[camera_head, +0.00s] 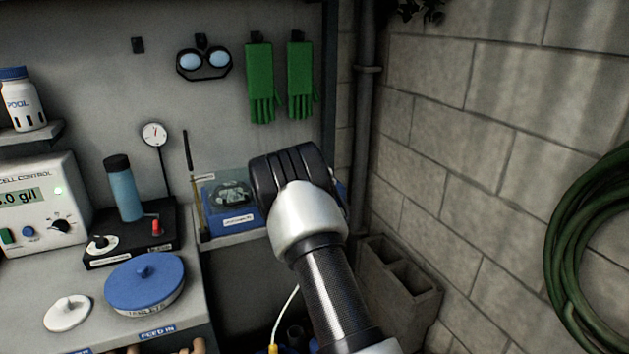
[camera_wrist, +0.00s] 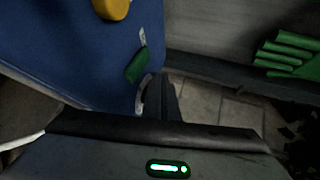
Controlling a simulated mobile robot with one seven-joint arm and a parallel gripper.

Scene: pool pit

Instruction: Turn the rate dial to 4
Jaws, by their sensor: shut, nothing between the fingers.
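Two dials show in the head view, and I cannot read which is the rate dial. One is a black knob (camera_head: 61,227) on the front of the white cell control box (camera_head: 35,205), whose display reads about ".0 g/l". The other is a small white-scaled dial with a black knob (camera_head: 101,243) on the black base unit (camera_head: 140,236) that carries a blue cylinder. The numbers on both are too small to read. My gripper (camera_wrist: 160,100) is shut and empty. In the head view it is well right of both dials, in front of a blue box, with its fingertips hidden.
A blue round lid (camera_head: 145,281) and a white lid (camera_head: 67,313) lie on the bench. The blue box (camera_head: 228,208) stands beside my arm. A gauge (camera_head: 154,133) rises behind the black unit. Green gloves (camera_head: 260,82) hang above. Concrete blocks (camera_head: 400,285) and a wall bound the right.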

